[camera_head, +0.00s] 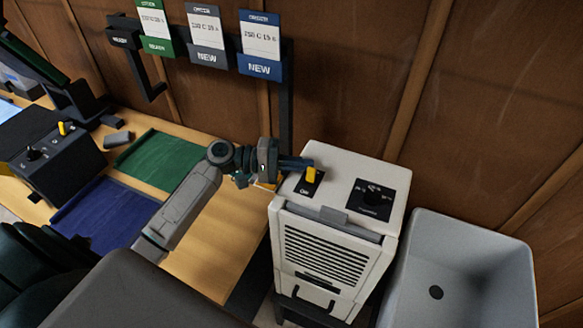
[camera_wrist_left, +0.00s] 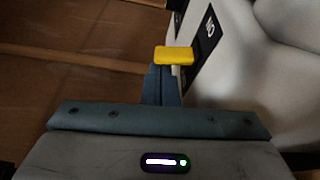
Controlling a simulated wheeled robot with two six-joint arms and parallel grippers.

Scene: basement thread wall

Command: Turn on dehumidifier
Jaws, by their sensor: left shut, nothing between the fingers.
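The dehumidifier (camera_head: 325,255) is a white box with a front grille, beside the wooden desk. On its top is a black switch plate with a yellow lever (camera_head: 311,175) and, to the right, a black dial panel (camera_head: 371,198). My left gripper (camera_head: 308,162) is shut and empty, with its fingertips right at the lever; I cannot tell whether they touch it. In the left wrist view the yellow lever (camera_wrist_left: 174,55) stands just beyond the shut fingertips, partly over the black plate (camera_wrist_left: 208,32). My right gripper is not in view.
A grey basin (camera_head: 455,270) with a drain stands right of the dehumidifier. Green (camera_head: 160,160) and blue (camera_head: 105,213) mats lie on the desk. A black control box (camera_head: 58,155) with another yellow lever is at left. Labelled cards (camera_head: 259,45) hang on the wooden wall.

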